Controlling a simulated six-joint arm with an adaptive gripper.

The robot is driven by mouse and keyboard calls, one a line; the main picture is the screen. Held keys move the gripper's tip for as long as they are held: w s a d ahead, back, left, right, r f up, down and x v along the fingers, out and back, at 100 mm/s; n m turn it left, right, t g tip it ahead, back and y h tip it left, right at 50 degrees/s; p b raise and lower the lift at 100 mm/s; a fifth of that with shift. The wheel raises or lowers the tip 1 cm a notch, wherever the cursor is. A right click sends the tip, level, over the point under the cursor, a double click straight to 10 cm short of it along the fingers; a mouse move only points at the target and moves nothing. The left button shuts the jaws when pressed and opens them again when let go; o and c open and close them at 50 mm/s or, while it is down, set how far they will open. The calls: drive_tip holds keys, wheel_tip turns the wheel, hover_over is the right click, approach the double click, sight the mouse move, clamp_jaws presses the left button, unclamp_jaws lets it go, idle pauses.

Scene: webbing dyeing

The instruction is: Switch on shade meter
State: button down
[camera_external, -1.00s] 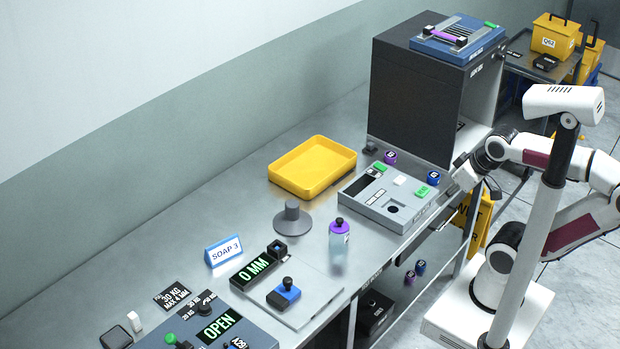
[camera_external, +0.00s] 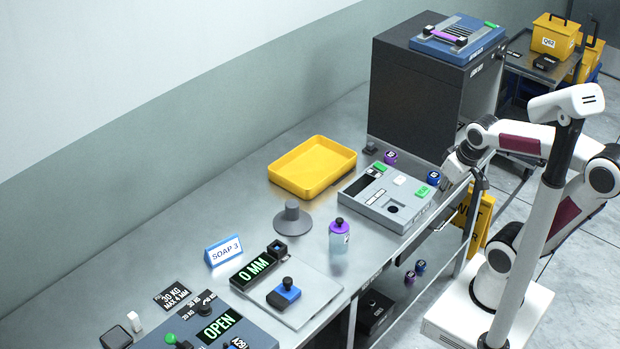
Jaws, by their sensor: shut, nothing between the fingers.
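A grey box-shaped device (camera_external: 372,209) lies on the metal bench, with a dark display strip, green and white parts on top and a round dark opening. It looks like the shade meter, though I can read no label naming it. Its display looks dark. My gripper (camera_external: 441,187) is shut and empty, pointing down at the right edge of this device, close to a green part (camera_external: 421,191) on it. I cannot tell whether the fingertips touch the device.
A yellow tray (camera_external: 313,190), a purple-capped bottle (camera_external: 339,237) and a grey round stand (camera_external: 292,221) are left of the device. A dark cabinet (camera_external: 410,95) rises behind it. The bench front edge is below my arm.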

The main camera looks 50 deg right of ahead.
drive_tip(key=w+d+m+g, duration=0.1)
drive_tip(key=w+d, duration=0.5)
drive_tip(key=w, duration=0.4)
drive_tip(key=n+t, duration=0.1)
drive_tip(key=n, duration=0.1)
hover_over(377, 164)
drive_tip(key=s, duration=0.5)
drive_tip(key=f, duration=0.1)
drive_tip(key=shift+s+d, duration=0.1)
drive_tip(key=shift+s, duration=0.05)
drive_tip(key=shift+f, duration=0.1)
drive_tip(key=shift+s+a+x, duration=0.1)
drive_tip(key=shift+s+x, duration=0.1)
drive_tip(key=shift+x, duration=3.25)
drive_tip(key=shift+s+a+x, duration=0.15)
drive_tip(key=shift+x, duration=3.3)
drive_tip(key=shift+f, duration=0.1)
